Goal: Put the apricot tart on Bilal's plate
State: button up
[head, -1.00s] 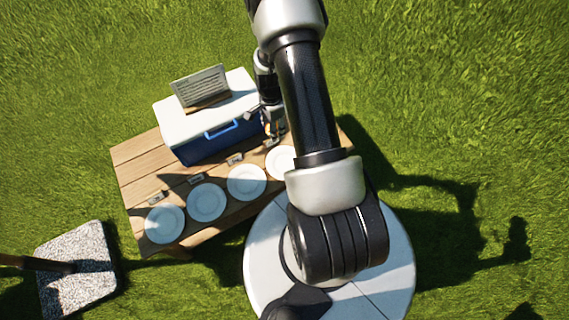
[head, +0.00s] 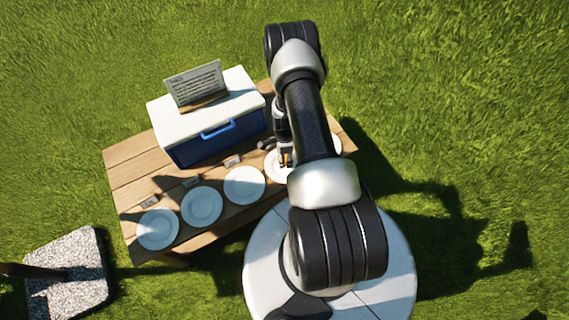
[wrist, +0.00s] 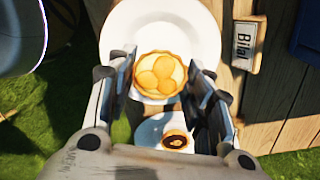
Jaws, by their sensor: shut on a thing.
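The apricot tart (wrist: 160,73) is round and golden, with pale orange apricot halves on top. My gripper (wrist: 160,84) is shut on it, one finger at each side. In the head view my gripper (head: 285,158) is over the plate beside the card gap, partly hidden by my arm. Bilal's plate (wrist: 128,27) is white and round, behind the tart in the wrist view, with a card reading "Bilal" (wrist: 243,45) to its right. The tart overlaps the plate's near part in that view; I cannot tell whether it touches it.
Another plate (wrist: 148,136) with a dark-centred pastry (wrist: 176,141) shows below the tart. Several empty white plates (head: 201,206) line the wooden table's (head: 130,165) front edge. A blue and white cooler (head: 185,152) with a sign (head: 195,86) stands behind them.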

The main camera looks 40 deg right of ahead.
jog(key=shift+f+b, duration=0.8)
jog(key=shift+f, duration=1.45)
jog(key=shift+f, duration=0.15)
jog(key=o, duration=1)
jog(key=shift+o, duration=0.2)
